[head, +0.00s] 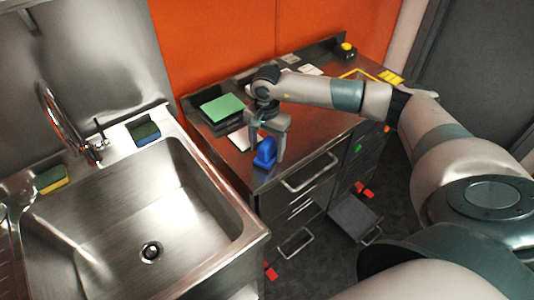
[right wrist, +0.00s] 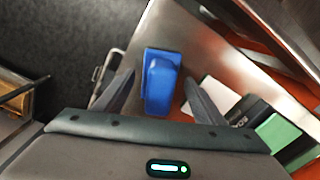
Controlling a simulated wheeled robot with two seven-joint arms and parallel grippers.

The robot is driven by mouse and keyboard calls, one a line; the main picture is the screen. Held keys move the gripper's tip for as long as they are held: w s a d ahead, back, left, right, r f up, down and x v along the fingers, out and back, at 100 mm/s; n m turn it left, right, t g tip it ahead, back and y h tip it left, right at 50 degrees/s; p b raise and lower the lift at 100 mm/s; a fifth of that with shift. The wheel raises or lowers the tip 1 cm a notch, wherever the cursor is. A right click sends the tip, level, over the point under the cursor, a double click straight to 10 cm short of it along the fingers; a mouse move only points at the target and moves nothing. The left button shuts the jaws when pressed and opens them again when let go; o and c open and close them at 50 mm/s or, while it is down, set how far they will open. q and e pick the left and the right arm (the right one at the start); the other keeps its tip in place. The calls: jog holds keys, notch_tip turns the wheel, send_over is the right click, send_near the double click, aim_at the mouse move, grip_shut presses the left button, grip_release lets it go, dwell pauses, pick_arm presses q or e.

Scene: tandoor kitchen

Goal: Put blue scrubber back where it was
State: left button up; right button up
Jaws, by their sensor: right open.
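The blue scrubber (head: 265,153) stands on the steel counter (head: 305,137) near its front left corner, beside the sink. My right gripper (head: 268,143) is over it with the fingers pointing down. In the right wrist view the blue scrubber (right wrist: 161,82) lies between the two spread fingers of my right gripper (right wrist: 158,88). The jaws are open, with a visible gap on each side; whether a finger touches it is hard to tell. My left gripper does not show.
The sink (head: 150,215) is at the left, with a dark blue-green sponge (head: 143,131) and a yellow-green sponge (head: 51,179) on its ledge. A green pad (head: 222,107) lies at the counter's back left. A lower drawer (head: 354,216) stands open.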

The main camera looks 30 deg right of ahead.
notch_tip(320, 180, up, 8)
jog(key=b, duration=0.3)
jog(key=shift+r, duration=0.2)
jog(key=shift+r+b, duration=0.4)
jog(key=shift+r, duration=0.4)
